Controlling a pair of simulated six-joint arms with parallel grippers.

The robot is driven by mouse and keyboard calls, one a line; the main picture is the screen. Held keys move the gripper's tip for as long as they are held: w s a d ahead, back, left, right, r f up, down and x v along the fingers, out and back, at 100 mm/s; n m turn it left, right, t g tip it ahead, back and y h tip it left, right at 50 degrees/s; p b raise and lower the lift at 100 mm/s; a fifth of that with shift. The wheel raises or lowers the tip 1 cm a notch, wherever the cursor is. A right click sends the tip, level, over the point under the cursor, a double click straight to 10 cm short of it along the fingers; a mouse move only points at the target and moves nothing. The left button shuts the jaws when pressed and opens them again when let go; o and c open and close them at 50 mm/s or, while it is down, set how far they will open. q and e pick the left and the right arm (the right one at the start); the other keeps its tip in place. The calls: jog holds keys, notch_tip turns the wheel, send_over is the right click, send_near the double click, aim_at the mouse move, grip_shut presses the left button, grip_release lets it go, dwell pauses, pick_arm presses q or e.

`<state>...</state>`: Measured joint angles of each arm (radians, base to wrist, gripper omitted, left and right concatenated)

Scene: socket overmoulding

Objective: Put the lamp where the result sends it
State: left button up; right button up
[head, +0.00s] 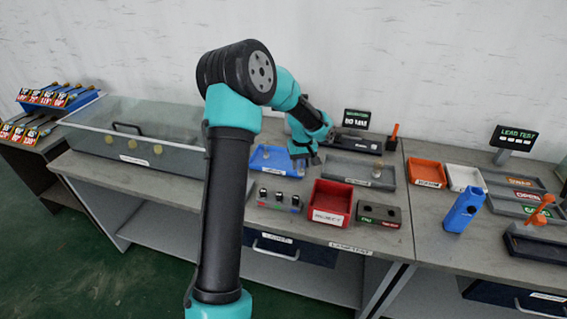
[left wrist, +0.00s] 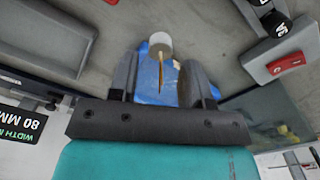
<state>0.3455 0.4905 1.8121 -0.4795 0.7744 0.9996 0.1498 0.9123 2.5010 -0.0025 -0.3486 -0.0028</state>
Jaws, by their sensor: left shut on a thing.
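My left gripper (head: 306,160) is low over the blue tray (head: 270,158) on the middle bench. In the left wrist view its fingers (left wrist: 160,70) are shut on a small piece, seemingly the lamp (left wrist: 160,43), with a pale rounded end and a thin tan stem. The blue tray shows behind it. In the head view the held piece is too small to make out. The red reject bin (head: 331,203) stands in front of the gripper. A dark box with green and red markings (head: 379,214) is right of the bin. My right gripper is out of view.
A grey tray (head: 345,170) is right of the gripper. A small display with green text (head: 356,118) stands behind it. A grey block with several dark-topped parts (head: 280,199) is at the front. A glass-walled tank (head: 140,135) is left. The right bench holds trays and a blue holder (head: 463,209).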

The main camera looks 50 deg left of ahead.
pick_arm(q)
jog(key=s+a+f+n, duration=0.1)
jog(key=s+a+n, duration=0.2)
jog(key=s+a, duration=0.2)
jog(key=shift+s+f+n, duration=0.2)
jog(key=shift+s+n, duration=0.1)
jog(key=shift+s, duration=0.1)
jog(key=shift+a, duration=0.1)
jog(key=w+a, duration=0.3)
jog(key=a, duration=0.1)
jog(key=w+a+f, duration=0.1)
jog(key=w+a, duration=0.6)
jog(key=a, duration=0.1)
jog(key=shift+w+f, duration=0.2)
jog(key=shift+f, duration=0.05)
jog(key=shift+f, duration=0.1)
jog(key=shift+f, duration=1.65)
jog(key=o, duration=0.4)
jog(key=shift+f, duration=0.15)
jog(key=o, duration=0.5)
